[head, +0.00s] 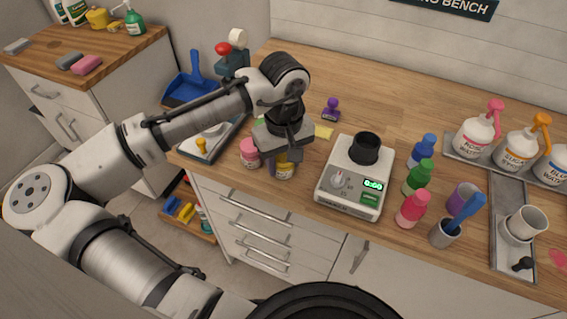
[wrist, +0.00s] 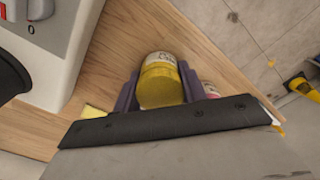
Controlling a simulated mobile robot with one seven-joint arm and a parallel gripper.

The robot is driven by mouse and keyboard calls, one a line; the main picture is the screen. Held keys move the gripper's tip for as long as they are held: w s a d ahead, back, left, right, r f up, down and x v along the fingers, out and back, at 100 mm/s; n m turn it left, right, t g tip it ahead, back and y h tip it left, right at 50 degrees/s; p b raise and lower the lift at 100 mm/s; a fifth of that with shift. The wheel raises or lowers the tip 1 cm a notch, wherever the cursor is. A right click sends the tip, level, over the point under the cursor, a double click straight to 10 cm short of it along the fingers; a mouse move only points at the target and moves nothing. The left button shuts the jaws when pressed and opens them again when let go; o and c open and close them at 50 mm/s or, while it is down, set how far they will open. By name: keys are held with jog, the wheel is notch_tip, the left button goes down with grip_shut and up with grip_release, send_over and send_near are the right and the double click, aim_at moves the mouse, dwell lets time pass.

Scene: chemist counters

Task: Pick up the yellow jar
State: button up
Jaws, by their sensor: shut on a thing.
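The yellow jar (head: 286,171) is near the front edge of the wooden counter in the head view, below my gripper (head: 279,166). In the wrist view the jar (wrist: 161,84) has a yellow lid and a pale label, and sits between two purple fingers. My gripper (wrist: 160,88) is shut on it, with one finger against each side. My gripper's body hides part of the jar in the head view. I cannot tell whether the jar's base touches the counter.
A pink jar (head: 249,153) stands just left of the yellow jar. A white scale (head: 352,193) with a black cup (head: 365,148) is to the right. A purple-handled stamp (head: 331,108) stands behind. Green, blue and pink bottles (head: 412,209) stand further right.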

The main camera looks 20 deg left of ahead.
aim_at(284, 155)
jog(key=shift+c, duration=0.5)
jog(key=shift+r, duration=0.2)
notch_tip(284, 155, up, 20)
jog(key=shift+f+b, duration=0.2)
jog(key=shift+b, duration=0.6)
